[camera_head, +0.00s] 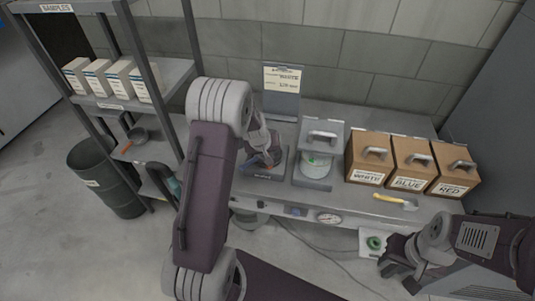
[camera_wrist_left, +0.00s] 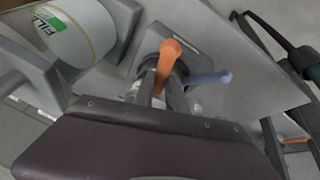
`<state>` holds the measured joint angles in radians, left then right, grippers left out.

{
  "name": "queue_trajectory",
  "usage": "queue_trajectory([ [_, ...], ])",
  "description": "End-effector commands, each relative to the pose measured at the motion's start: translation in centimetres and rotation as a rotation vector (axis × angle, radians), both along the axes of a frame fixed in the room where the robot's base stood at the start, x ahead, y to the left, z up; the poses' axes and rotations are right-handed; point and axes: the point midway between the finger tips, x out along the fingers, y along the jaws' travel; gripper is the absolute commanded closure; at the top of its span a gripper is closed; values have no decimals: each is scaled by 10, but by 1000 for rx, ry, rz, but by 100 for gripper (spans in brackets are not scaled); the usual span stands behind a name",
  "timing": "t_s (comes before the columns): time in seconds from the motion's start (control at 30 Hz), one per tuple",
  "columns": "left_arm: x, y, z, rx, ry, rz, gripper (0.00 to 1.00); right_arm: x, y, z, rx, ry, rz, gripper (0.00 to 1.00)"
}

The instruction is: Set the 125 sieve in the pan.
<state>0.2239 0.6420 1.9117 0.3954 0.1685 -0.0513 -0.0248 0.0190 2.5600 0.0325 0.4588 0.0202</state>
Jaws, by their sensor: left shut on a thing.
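My left gripper (camera_head: 262,150) is over the plate of a grey stand (camera_head: 278,169) on the bench. In the left wrist view my left gripper (camera_wrist_left: 160,92) is shut on an orange handle (camera_wrist_left: 170,52), which I take to be a sieve's. A blue handle (camera_wrist_left: 208,78) points right beside it. A dark round body shows under the handles, mostly hidden by the fingers. I cannot read a 125 mark, nor tell pan from sieve there. My right gripper (camera_head: 396,268) looks open and empty, in front of the bench at lower right.
A hooded grey unit (camera_head: 318,155) holds a white tub with a green label. Brown boxes marked white (camera_head: 369,158), blue (camera_head: 412,164) and red (camera_head: 455,170) stand right. A yellow-handled scoop (camera_head: 395,200) lies before them. A shelf at left holds a dark pan with a red handle (camera_head: 134,143).

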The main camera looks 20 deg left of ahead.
Motion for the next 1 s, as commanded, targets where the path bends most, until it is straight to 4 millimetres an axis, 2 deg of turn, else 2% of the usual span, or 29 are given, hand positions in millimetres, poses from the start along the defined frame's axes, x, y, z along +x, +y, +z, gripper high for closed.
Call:
queue_trajectory([
  [0.67,0,0,-24,0,-1,0,100,0,0,-25,0,0,0,64],
  [0.7,0,0,-22,0,-1,0,75,0,0,-23,0,0,0,64],
  [0.77,0,0,-22,0,-1,0,58,0,0,-23,0,0,0,64],
  [1.0,0,0,-22,0,-1,0,58,0,0,-23,0,0,0,64],
])
